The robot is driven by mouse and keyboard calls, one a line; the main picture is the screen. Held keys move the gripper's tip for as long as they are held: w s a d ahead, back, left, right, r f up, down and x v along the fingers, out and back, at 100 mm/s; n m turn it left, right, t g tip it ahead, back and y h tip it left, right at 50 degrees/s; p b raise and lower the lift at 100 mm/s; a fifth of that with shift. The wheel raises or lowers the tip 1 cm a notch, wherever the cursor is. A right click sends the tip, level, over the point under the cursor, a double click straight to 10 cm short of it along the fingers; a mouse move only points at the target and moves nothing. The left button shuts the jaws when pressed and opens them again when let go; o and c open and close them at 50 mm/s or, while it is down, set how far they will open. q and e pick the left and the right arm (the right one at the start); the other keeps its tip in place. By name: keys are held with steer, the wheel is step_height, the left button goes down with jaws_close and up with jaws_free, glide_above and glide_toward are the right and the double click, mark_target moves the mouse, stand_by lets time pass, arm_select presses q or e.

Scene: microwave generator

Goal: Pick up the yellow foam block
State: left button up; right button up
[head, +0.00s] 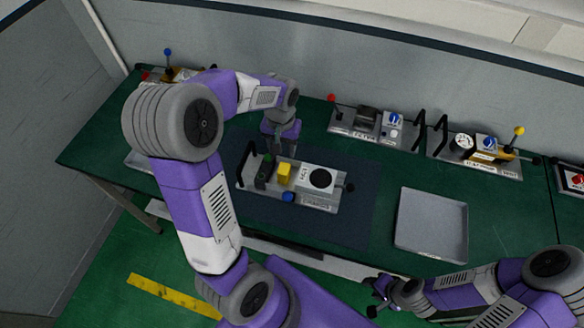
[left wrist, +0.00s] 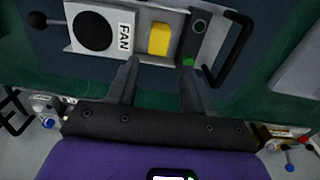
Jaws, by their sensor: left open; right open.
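The yellow foam block (head: 284,173) sits on a grey panel module (head: 320,202) in the middle of the table, between a dark switch unit and a white plate with a black disc. It also shows in the left wrist view (left wrist: 159,39), just beyond the fingertips. My left gripper (head: 283,150) points down at the far side of the module, close to the block. In the left wrist view its two fingers (left wrist: 159,68) are apart with nothing between them. My right gripper (head: 376,296) is open and empty near the table's front edge, away from the block.
The module has a black handle (head: 246,163) at its left, a blue knob (head: 288,197) in front and a black lever knob at its right. Two other panel modules (head: 372,128) (head: 478,158) stand behind to the right. An empty grey tray (head: 432,226) lies at the right.

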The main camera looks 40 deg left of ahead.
arm_select(q)
steer(key=b, duration=0.5)
glide_above(284, 169)
step_height(284, 169, down, 6)
steer(key=shift+s+r, duration=0.1)
steer(key=shift+r, duration=0.15)
steer(key=shift+s+f+b, duration=0.1)
steer(key=shift+f+b, duration=0.3)
steer(key=shift+f, duration=0.1)
steer(key=f, duration=0.4)
steer(key=f+b, duration=0.1)
steer(key=f, duration=0.2)
steer(key=shift+w+a+f, duration=0.1)
steer(key=shift+w, duration=0.15)
steer(key=c, duration=0.7)
